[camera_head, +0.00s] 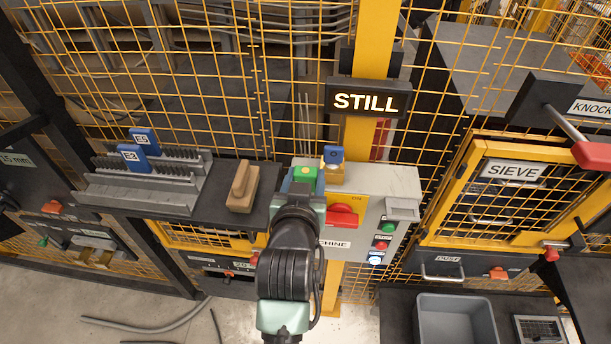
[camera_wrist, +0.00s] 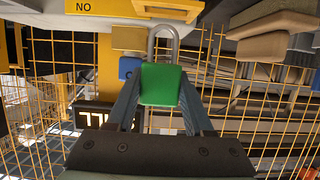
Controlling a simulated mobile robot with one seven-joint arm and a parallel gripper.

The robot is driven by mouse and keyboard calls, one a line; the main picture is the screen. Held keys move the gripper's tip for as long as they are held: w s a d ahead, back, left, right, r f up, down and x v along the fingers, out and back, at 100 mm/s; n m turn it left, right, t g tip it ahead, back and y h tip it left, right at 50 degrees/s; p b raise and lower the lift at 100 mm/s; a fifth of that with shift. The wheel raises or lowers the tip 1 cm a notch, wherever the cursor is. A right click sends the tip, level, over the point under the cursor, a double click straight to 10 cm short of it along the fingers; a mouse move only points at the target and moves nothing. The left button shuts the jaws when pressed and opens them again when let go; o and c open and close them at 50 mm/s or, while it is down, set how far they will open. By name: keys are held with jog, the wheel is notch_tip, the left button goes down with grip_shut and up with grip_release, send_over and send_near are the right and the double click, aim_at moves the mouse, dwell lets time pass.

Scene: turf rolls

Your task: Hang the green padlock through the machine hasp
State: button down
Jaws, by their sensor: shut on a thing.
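The green padlock (camera_head: 304,174) is held in my gripper (camera_head: 303,190), in front of the left top corner of the grey machine box (camera_head: 400,179). In the wrist view the green body (camera_wrist: 161,85) sits between the two fingers of my gripper (camera_wrist: 160,100), with its grey shackle (camera_wrist: 164,32) standing out beyond them. I cannot pick out the hasp clearly, nor tell whether the shackle touches anything.
A brass block with a blue part (camera_head: 333,155) is just right of the padlock; its brass part shows in the wrist view (camera_wrist: 128,38). A wooden block (camera_head: 242,187) lies on the dark shelf to the left. A lit STILL sign (camera_head: 366,101) hangs above. Yellow mesh stands behind.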

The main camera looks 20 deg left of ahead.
jog(key=shift+f+b, duration=1.9)
jog(key=shift+f, duration=0.6)
jog(key=shift+c, duration=1)
grip_release()
jog(key=shift+s, duration=0.1)
jog(key=b+v, duration=0.3)
jog(key=v, duration=1)
